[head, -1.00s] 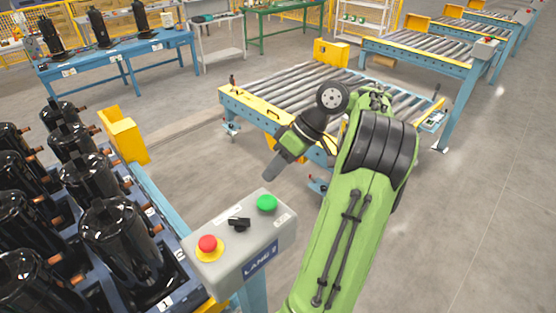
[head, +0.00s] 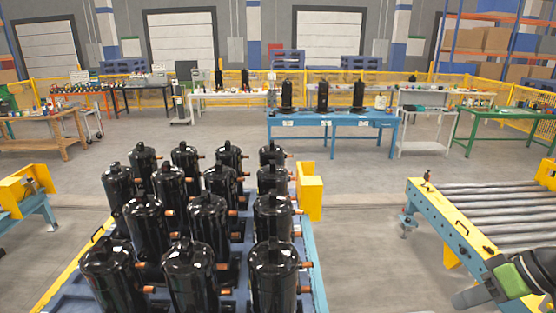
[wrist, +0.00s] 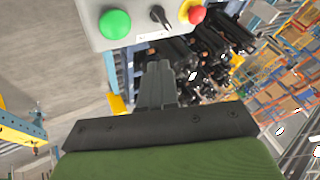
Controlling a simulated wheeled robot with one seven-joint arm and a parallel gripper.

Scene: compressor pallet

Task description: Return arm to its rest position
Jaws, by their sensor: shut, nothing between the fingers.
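My gripper (wrist: 158,88) shows in the wrist view with its grey fingers together and nothing between them. It is in the air, and the grey control box (wrist: 135,40) with a green button (wrist: 115,24), a black switch (wrist: 159,15) and a red button (wrist: 194,14) lies beyond the fingertips. I cannot tell any contact with the box. In the head view only part of my green arm (head: 518,280) shows at the lower right edge; the gripper is out of that view.
Several black compressors (head: 190,270) stand on a blue pallet (head: 316,280) at the front. A roller conveyor (head: 440,225) is at the right. A blue table (head: 333,120) with black compressors stands behind. Grey floor (head: 365,200) lies clear between pallet and conveyor.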

